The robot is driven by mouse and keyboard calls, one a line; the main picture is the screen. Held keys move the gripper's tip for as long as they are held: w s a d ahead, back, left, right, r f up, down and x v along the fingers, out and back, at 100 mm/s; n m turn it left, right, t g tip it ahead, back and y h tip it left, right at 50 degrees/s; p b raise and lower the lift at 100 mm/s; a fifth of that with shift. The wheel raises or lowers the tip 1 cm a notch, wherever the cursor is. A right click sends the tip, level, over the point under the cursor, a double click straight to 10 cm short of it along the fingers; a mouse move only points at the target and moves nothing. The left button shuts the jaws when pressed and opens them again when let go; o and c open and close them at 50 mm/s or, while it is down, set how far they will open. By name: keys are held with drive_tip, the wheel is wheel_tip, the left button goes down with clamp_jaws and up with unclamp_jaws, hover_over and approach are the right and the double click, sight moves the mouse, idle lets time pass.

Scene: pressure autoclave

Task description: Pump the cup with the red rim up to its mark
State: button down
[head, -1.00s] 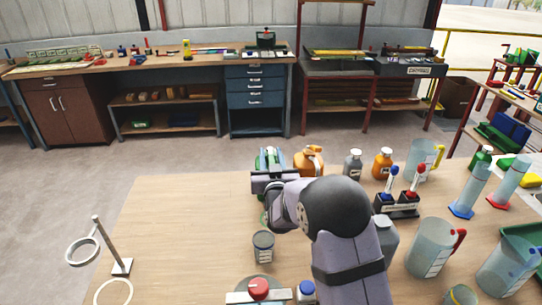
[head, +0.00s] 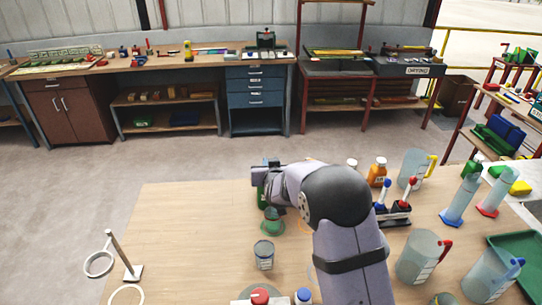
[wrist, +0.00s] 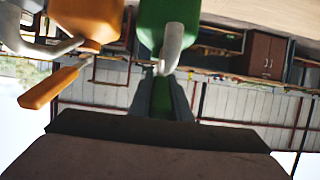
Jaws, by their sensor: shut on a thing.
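In the head view a small grey cup (head: 264,255) stands in front of the gripper. A small green-based vessel (head: 272,221) stands between them. I cannot make out a red rim on any cup.
Jugs with red (head: 420,256) and blue (head: 490,280) handles, cylinders (head: 459,200) and a rack (head: 396,213) with red and blue tops crowd the right. A ring stand (head: 122,255) is at left.

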drive_tip(key=shift+w+r+g+p, duration=0.1)
drive_tip(key=shift+r+g+p, duration=0.2)
drive_tip(key=shift+p, duration=0.25)
drive_tip(key=shift+f, duration=0.2)
drive_tip(key=c, duration=1.6)
unclamp_jaws()
drive_tip(key=shift+c, duration=0.2)
drive_tip(key=shift+b+v, duration=1.05)
drive_tip(key=shift+v, duration=2.6)
drive_tip(key=shift+r, duration=0.1)
